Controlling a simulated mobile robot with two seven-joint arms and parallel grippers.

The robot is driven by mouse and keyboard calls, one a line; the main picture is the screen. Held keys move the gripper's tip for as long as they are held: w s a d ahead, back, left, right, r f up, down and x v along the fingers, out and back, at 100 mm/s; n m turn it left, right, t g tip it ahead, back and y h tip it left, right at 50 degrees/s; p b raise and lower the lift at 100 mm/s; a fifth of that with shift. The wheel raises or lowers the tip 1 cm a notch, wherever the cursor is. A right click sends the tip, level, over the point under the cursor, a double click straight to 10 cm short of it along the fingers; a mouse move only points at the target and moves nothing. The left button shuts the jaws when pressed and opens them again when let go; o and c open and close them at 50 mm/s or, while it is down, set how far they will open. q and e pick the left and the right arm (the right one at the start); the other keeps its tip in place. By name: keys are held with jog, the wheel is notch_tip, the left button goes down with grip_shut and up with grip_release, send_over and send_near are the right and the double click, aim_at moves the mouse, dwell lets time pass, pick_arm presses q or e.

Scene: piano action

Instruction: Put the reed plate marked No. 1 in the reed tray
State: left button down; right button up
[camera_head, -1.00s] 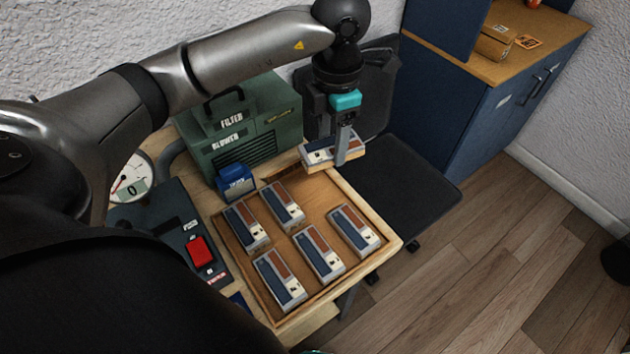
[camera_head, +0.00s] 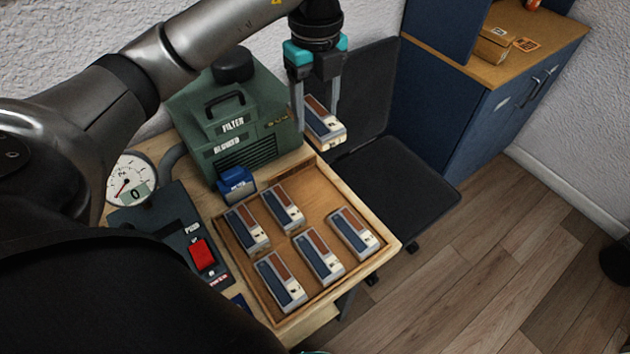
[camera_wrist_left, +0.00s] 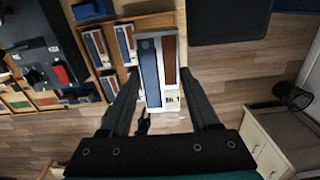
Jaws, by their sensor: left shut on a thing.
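My left gripper (camera_head: 317,112) is shut on a reed plate (camera_head: 325,125), which has a blue strip, a brown strip and a pale end. In the left wrist view the plate (camera_wrist_left: 150,75) lies between the two fingers (camera_wrist_left: 161,105), and its white end carries a mark that reads like "No. 1". I hold it in the air past the back right corner of the wooden reed tray (camera_head: 386,244). Several similar reed plates (camera_head: 319,255) lie in the tray. The tray's back right part (camera_head: 316,192) is bare. My right gripper is not in view.
A green filter blower (camera_head: 235,115) stands behind the tray, left of my gripper. A small blue block (camera_head: 236,184) sits by the tray's back left corner. A dial gauge (camera_head: 130,180) and a panel with a red switch (camera_head: 202,254) are at left. A black chair (camera_head: 400,185) stands at right.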

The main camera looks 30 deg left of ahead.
pick_arm(q)
jog(key=shift+f, duration=0.2)
jog(key=b, duration=0.4)
send_over(315, 193)
jog(key=shift+n, duration=0.3)
notch_tip(315, 193, down, 15)
jog(key=shift+r, duration=0.2)
jog(key=shift+f+b, duration=0.45)
jog(key=shift+f, duration=2)
jog(key=shift+f, duration=0.15)
jog(key=shift+c, duration=0.6)
grip_release()
